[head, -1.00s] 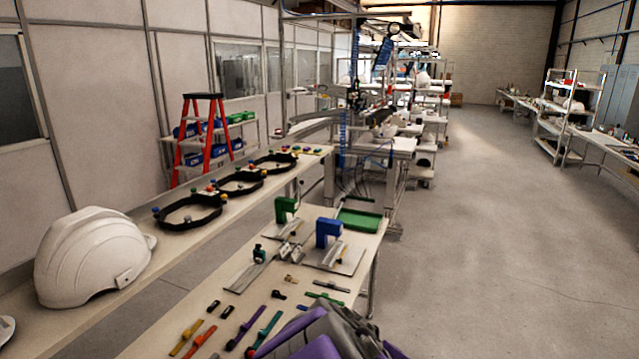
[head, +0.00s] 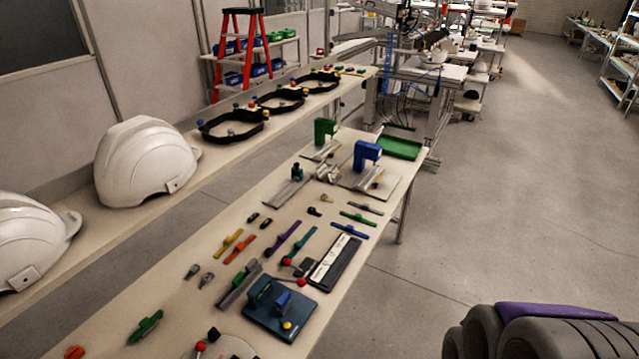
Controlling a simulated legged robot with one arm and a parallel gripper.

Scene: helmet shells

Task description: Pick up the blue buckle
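A small blue bar-shaped piece (head: 349,231) lies on the near workbench (head: 215,222), toward its right edge, just below a green bar of similar shape. It is the loose blue piece I can make out best; at this size I cannot tell its buckle details. It lies free, with nothing on top of it. A grey and purple part of my own body fills the lower right corner, off the bench and well apart from the blue piece. No gripper fingers show in the head view.
Several coloured strips, a dark blue fixture (head: 279,308) and a black-and-white bar (head: 334,263) lie nearby. A blue press (head: 367,153), green press (head: 325,131) and green tray (head: 400,147) stand farther back. White helmets (head: 147,163) sit on the left bench. Floor on the right is clear.

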